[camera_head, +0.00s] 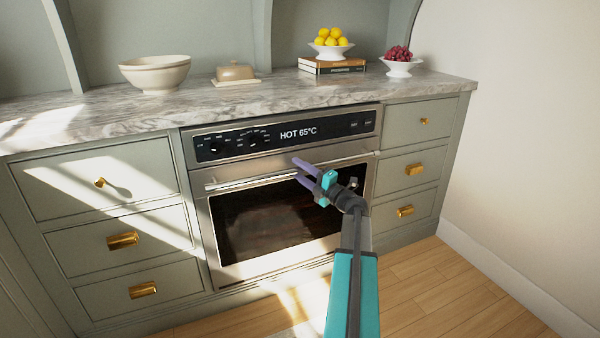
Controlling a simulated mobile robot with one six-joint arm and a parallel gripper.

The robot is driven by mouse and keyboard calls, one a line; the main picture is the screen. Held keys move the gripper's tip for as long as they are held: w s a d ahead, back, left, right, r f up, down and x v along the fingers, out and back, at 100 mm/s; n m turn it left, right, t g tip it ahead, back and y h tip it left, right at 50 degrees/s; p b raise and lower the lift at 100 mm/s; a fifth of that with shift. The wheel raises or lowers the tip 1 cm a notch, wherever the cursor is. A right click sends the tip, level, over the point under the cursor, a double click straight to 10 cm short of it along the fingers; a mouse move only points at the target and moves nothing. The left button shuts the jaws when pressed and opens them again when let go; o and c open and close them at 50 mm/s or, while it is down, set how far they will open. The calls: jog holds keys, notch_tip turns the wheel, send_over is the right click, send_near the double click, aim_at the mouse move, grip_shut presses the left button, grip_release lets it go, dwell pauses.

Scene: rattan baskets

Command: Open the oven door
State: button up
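The oven (238,262) is built into the grey-green cabinets. Its door, with a dark glass window (258,220) and a steel frame, appears shut. A horizontal bar handle (240,182) runs across the top of the door. My gripper (299,171) is in front of the upper middle of the door, near the handle. Its two purple fingers point left and are spread apart with nothing visible between them. I cannot tell whether a finger touches the handle. My arm hides part of the door's right side.
Drawers with brass pulls flank the oven, on the left (122,240) and right (414,169). Bowls (155,75), a butter dish (235,72), books and fruit stand on the marble counter (300,92). Wooden floor (430,290) is clear at the lower right.

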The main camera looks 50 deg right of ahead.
jog(key=shift+c, duration=0.3)
grip_shut()
